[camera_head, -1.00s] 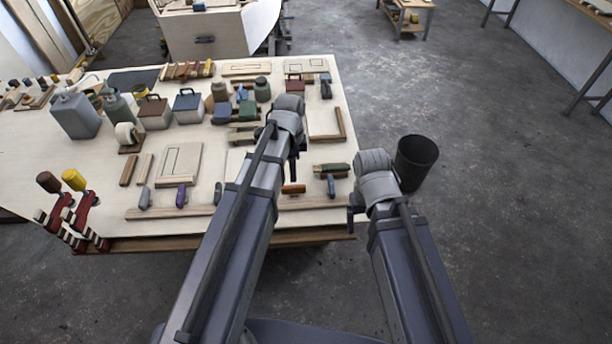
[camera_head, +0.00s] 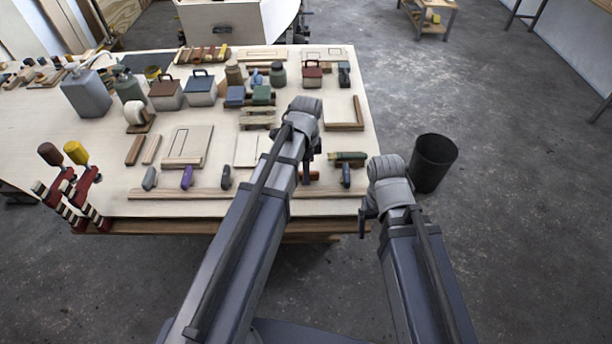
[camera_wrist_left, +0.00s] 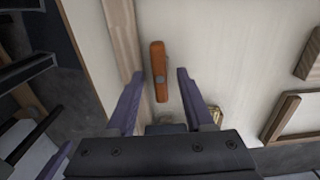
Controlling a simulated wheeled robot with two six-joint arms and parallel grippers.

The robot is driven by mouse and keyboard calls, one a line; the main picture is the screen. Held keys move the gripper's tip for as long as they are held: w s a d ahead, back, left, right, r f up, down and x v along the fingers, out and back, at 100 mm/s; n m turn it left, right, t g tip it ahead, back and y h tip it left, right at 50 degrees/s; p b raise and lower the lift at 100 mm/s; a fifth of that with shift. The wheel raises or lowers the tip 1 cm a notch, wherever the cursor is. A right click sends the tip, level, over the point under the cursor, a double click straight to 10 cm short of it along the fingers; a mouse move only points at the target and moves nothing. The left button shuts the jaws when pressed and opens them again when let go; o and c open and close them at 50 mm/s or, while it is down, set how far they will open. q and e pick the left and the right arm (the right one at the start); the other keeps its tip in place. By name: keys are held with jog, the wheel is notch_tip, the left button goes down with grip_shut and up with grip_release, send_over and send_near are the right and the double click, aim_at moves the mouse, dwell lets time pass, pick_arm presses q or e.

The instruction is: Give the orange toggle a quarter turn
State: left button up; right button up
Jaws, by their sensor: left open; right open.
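The orange toggle (camera_head: 314,176) sits in a row of toggles near the front edge of the workbench, partly hidden by my left gripper in the head view. In the left wrist view the orange toggle (camera_wrist_left: 158,88) is a long rounded bar with a grey round spot at its middle. It stands lengthwise in that picture. My left gripper (camera_wrist_left: 159,74) is open, with one purple finger on each side of the toggle and a gap on both sides. It also shows in the head view (camera_head: 305,172). My right gripper (camera_head: 364,218) hangs open by the bench's front right corner, away from the toggle.
A grey toggle (camera_head: 149,178), purple toggle (camera_head: 187,177), dark toggle (camera_head: 226,178) and blue toggle (camera_head: 346,175) share the row. A wooden strip (camera_head: 245,195) runs in front. A black bin (camera_head: 434,163) stands right of the bench.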

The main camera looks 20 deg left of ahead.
pick_arm(q)
grip_shut()
dwell(0.5)
